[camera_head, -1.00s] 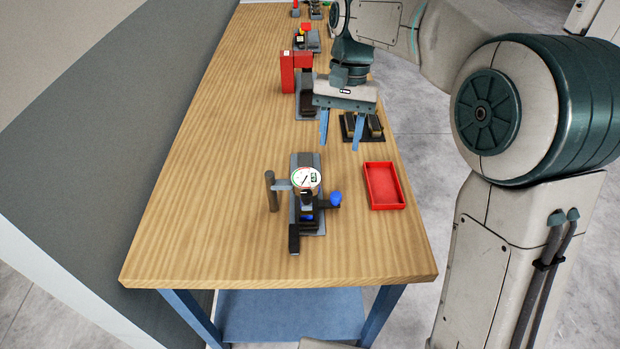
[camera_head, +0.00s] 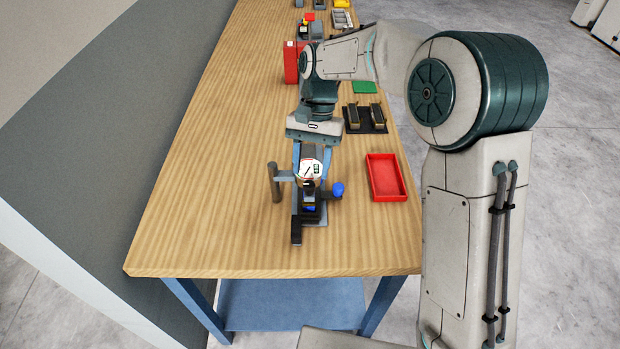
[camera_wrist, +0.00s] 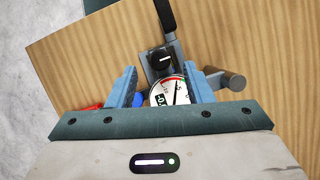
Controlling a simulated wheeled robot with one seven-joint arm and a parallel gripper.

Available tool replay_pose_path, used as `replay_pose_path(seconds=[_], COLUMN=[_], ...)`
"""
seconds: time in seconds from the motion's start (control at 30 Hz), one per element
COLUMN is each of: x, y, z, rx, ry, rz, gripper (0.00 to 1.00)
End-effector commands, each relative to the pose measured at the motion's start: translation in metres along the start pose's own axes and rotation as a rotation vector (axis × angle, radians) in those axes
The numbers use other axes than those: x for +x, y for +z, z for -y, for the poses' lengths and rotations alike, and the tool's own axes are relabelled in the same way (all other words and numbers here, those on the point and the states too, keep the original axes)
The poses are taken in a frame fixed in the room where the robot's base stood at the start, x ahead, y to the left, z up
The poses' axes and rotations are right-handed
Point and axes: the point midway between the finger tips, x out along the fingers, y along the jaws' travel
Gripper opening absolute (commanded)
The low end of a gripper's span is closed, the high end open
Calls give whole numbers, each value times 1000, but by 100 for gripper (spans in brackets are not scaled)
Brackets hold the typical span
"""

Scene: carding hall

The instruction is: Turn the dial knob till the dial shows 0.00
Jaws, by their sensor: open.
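The dial (camera_head: 309,170) is a round white gauge on a dark stand near the front of the bench. It also shows in the wrist view (camera_wrist: 168,91), with a dark needle and a small readout partly hidden by my gripper, so I cannot read its value fully. A black knob (camera_wrist: 162,60) with a white mark sits next to the dial on the stand. My gripper (camera_wrist: 160,72) is open, with one blue finger on each side of the dial and nothing held. In the head view my gripper (camera_head: 311,158) is just behind and above the dial.
A grey post (camera_head: 275,183) stands left of the dial, and a blue ball (camera_head: 338,188) sticks out at its right. A red tray (camera_head: 386,178) lies to the right. A black holder (camera_head: 365,118) and red block (camera_head: 291,62) are farther back. The bench's left side is clear.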

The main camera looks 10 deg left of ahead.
Motion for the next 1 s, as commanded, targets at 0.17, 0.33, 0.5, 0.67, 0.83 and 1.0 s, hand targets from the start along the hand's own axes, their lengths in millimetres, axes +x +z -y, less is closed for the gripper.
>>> replay_pose_path(seconds=[0.17,0.33,0.5,0.67,0.83,1.0], x=[27,39,41,41,41,40], y=[1,0,0,0,0,0], z=[0,0,0,0,0,0], rx=[-1,-1,-1,-1,-1,-6], ry=[2,1,0,0,0,2], rz=[3,1,0,0,0,0], gripper=[46,46,46,38,2,2])
